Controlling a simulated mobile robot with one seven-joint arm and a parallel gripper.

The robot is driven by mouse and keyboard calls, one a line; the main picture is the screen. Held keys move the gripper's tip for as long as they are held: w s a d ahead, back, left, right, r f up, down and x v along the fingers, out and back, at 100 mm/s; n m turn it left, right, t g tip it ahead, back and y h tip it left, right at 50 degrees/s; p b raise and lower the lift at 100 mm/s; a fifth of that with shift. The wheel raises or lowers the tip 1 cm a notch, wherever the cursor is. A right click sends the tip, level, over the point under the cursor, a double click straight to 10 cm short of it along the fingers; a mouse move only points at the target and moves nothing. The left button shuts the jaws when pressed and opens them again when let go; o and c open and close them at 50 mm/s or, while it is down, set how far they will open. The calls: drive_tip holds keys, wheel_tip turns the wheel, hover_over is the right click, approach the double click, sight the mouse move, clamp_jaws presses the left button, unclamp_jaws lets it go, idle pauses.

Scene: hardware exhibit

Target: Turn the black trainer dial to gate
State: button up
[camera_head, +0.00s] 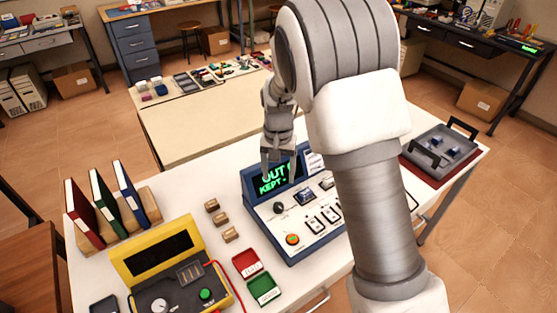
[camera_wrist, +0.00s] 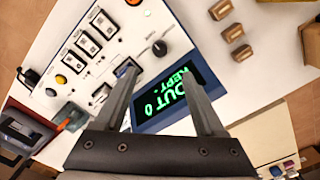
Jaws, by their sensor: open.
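The trainer (camera_head: 300,235) is a blue console with a white sloped panel and a dark screen (camera_head: 275,178) with green text reading "OUT" and "KEPT". Its black dial (camera_head: 278,208) sits at the panel's upper left, below the screen. In the wrist view the dial (camera_wrist: 160,48) shows just beyond the fingertips, between their lines. Its markings are too small to read. My gripper (camera_head: 281,160) is open and empty, over the screen and apart from the dial. In the wrist view its two fingers (camera_wrist: 158,80) spread across the screen's edge.
A yellow tester (camera_head: 165,260) with a white knob stands front left. Three small wooden blocks (camera_head: 221,219) and red and green trays (camera_head: 263,289) lie between it and the trainer. Binders (camera_head: 105,205) stand at left. A grey handled case (camera_head: 440,150) is at right.

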drive_tip(key=shift+r, duration=2.35)
drive_tip(key=s+d+r+n+t+y, duration=0.1)
drive_tip(key=s+d+r, duration=0.3)
drive_tip(key=s+r, duration=0.25)
drive_tip(key=s+d+r+t, duration=0.2)
drive_tip(key=s+d+r, duration=0.3)
drive_tip(key=r, duration=0.3)
drive_tip(key=s+d+r+t, duration=0.1)
drive_tip(key=s+d, duration=0.1)
drive_tip(key=s, duration=0.5)
drive_tip(key=s+d+r+n+t+h, duration=0.1)
drive_tip(key=s+d, duration=0.2)
drive_tip(key=s, duration=0.3)
drive_tip(key=shift+s+t, duration=0.3)
drive_tip(key=shift+s, duration=0.1)
drive_tip(key=shift+d+r, duration=0.1)
drive_tip(key=shift+d, duration=0.1)
